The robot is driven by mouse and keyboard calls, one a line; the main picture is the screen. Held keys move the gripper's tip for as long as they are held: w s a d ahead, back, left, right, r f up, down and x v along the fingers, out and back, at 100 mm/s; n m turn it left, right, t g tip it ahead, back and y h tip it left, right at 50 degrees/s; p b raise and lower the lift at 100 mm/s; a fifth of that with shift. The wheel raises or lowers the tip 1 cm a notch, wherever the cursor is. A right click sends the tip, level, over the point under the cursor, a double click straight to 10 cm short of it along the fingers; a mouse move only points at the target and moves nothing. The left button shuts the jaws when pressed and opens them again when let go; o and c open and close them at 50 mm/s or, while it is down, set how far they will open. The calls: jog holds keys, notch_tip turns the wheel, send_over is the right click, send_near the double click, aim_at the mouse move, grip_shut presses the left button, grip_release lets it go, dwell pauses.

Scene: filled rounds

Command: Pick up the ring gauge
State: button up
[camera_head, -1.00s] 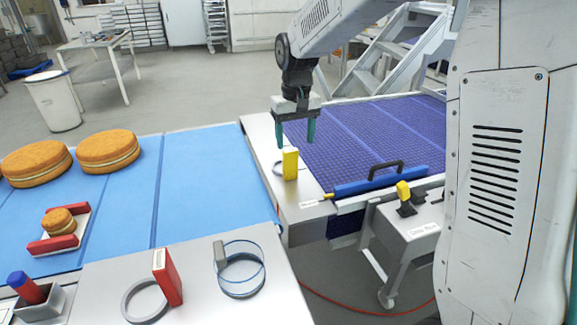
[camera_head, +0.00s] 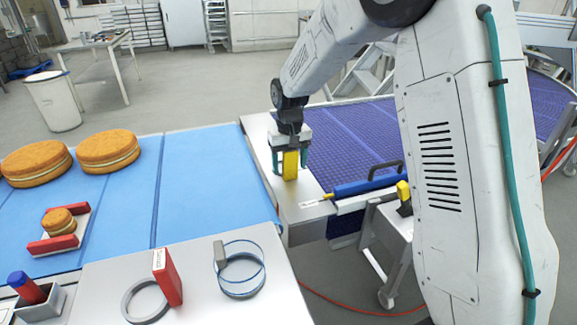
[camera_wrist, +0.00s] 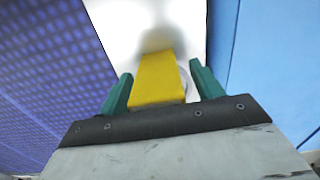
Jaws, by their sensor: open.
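A ring gauge with an upright yellow block handle (camera_head: 290,166) stands on the pale steel strip between the blue and purple belts. Its ring is mostly hidden in the head view; a thin curved edge shows beside the block in the wrist view. My gripper (camera_head: 290,171) is open and lowered around the yellow block, with one teal finger on each side. In the wrist view the yellow block (camera_wrist: 158,80) stands between the fingers, with visible gaps at both sides.
A grey ring with a red block (camera_head: 168,278) and a blue-edged ring with a grey block (camera_head: 240,270) are on the front table. A blue scraper-like tool (camera_head: 366,185) with a black handle lies right of the gripper. Sandwich cakes (camera_head: 108,150) sit on the blue belt.

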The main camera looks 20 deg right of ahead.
jog(key=c, duration=1.1)
